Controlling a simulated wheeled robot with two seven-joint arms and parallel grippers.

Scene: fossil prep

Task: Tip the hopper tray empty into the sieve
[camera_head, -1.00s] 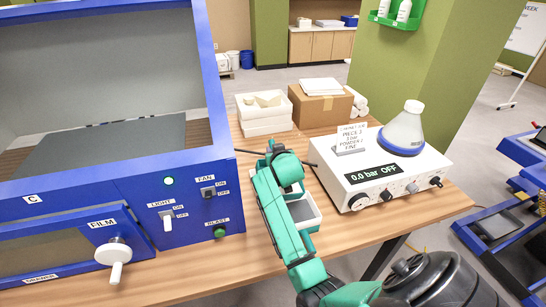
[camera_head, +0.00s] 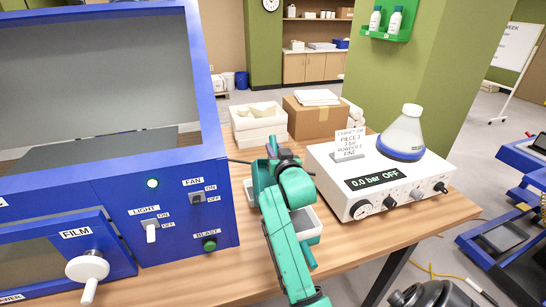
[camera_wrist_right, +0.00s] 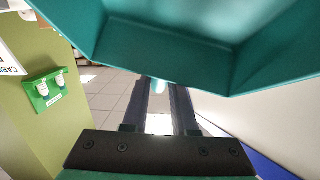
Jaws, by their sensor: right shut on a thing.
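My right gripper (camera_head: 283,152) is raised over the middle of the table, its arm reaching up from the lower edge of the head view. In the right wrist view its two dark fingers (camera_wrist_right: 160,105) are shut at the edge of a teal, slope-walled piece that I take for the hopper tray (camera_wrist_right: 195,45). It fills the top of that view; its contents and exact tilt cannot be told. The arm hides most of the tray in the head view. A white box with a grey top (camera_head: 316,240) stands partly behind the arm. I cannot pick out the sieve. My left gripper is not in view.
A blue cabinet (camera_head: 120,190) with switches stands left. The front table strip is bare.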

